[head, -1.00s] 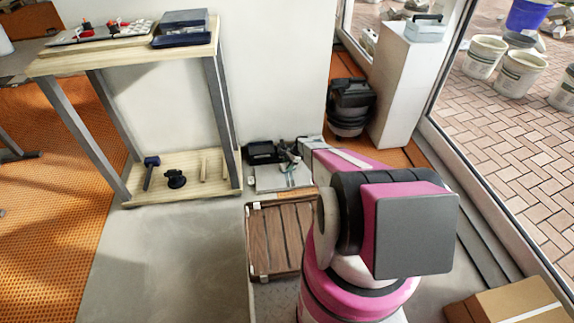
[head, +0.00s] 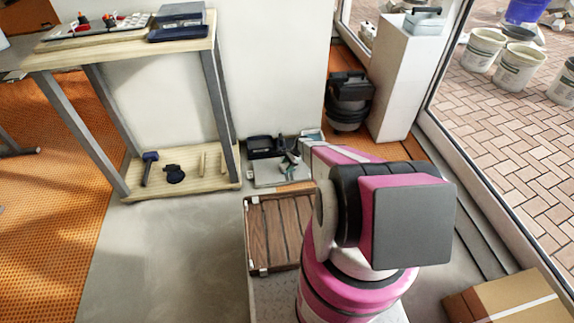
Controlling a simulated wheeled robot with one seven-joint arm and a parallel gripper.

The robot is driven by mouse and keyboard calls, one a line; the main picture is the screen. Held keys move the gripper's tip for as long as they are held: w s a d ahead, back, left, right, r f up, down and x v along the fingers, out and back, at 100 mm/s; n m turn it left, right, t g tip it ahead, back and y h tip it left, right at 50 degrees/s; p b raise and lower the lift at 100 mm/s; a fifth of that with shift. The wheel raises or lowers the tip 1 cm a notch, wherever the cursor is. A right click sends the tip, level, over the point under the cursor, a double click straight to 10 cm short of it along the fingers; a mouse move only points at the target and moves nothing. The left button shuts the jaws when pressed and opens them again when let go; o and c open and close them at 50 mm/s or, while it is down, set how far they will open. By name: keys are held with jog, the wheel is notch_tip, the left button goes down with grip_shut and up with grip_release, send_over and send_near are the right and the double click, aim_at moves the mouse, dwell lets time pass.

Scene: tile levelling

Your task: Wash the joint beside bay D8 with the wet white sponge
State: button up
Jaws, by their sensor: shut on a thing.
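My pink, white and black arm fills the right middle of the head view, with its forearm reaching away toward the low gear by the wall. I cannot make out my gripper; the end of the arm is small and hidden among that gear. The white sponge is not visible. I see no bay marked D8, and no tile joint that I can pick out as the one beside it.
A wooden workbench (head: 125,52) stands at left, with a mallet (head: 149,168) on its lower shelf. An orange mat (head: 50,225) covers the left floor. A slatted wooden panel (head: 276,231) lies near my arm. A cardboard box (head: 505,303) sits front right. Grey floor (head: 165,255) is clear.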

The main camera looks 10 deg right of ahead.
jog(key=shift+s+r, duration=0.1)
jog(key=shift+s, duration=1)
jog(key=shift+s, duration=0.1)
jog(key=shift+s, duration=3.55)
jog(key=shift+w+f, duration=0.2)
jog(key=shift+w, duration=1.1)
jog(key=shift+w+f, duration=0.15)
jog(key=shift+w, duration=1.1)
jog(key=shift+w+r, duration=0.15)
jog(key=shift+w, duration=1.1)
jog(key=shift+w, duration=0.15)
